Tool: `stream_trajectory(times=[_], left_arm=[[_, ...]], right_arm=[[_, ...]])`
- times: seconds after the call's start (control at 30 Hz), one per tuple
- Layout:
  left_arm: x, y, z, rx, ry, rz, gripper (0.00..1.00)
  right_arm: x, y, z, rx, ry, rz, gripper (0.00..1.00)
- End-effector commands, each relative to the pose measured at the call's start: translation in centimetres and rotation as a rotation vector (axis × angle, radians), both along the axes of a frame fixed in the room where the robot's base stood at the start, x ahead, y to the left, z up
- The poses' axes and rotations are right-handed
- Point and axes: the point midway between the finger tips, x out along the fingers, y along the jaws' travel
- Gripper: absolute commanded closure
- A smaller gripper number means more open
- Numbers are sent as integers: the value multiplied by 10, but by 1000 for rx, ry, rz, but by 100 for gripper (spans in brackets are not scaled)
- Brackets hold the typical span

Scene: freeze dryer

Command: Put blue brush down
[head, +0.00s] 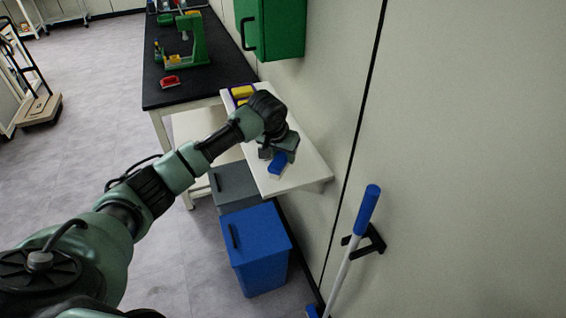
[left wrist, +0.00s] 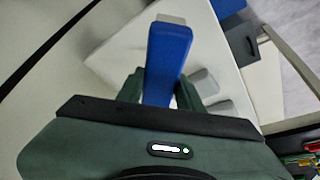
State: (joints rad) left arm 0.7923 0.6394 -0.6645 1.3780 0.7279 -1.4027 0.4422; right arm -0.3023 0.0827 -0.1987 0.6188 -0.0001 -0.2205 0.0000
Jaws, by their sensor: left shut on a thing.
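The blue brush (head: 277,164) is at my left gripper (head: 274,153), over the white shelf (head: 310,166) on the wall. In the left wrist view the blue brush (left wrist: 168,52) lies between the two green fingers of my left gripper (left wrist: 160,90), which is shut on it. Its pale end points away from the gripper, with the white shelf surface behind it. I cannot tell whether the brush touches the shelf. My right gripper is not in view.
Yellow items (head: 242,92) stand at the shelf's far end. Below are a grey bin (head: 235,182) and a blue bin (head: 262,240). A black-topped bench (head: 185,92) holds a red brush (head: 171,81). A blue-handled pole (head: 366,210) hangs on the wall at right.

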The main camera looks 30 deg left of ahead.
Motion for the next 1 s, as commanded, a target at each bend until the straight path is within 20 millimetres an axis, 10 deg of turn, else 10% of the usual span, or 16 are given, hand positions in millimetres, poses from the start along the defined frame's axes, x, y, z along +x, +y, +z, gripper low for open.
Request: stream_trajectory(times=[0.3, 0.67, 0.7, 0.73, 1.0], left_arm=[[-1, -1, -40, 0, 3, -1, 100], [-1, -1, -44, 0, 2, -1, 100], [-1, 0, -44, 0, 2, -1, 56], [-1, 0, -44, 0, 2, -1, 47], [-1, 0, -44, 0, 2, -1, 42]], right_arm=[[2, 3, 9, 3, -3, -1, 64], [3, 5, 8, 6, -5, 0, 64], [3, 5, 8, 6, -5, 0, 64], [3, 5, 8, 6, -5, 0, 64], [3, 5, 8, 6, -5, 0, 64]])
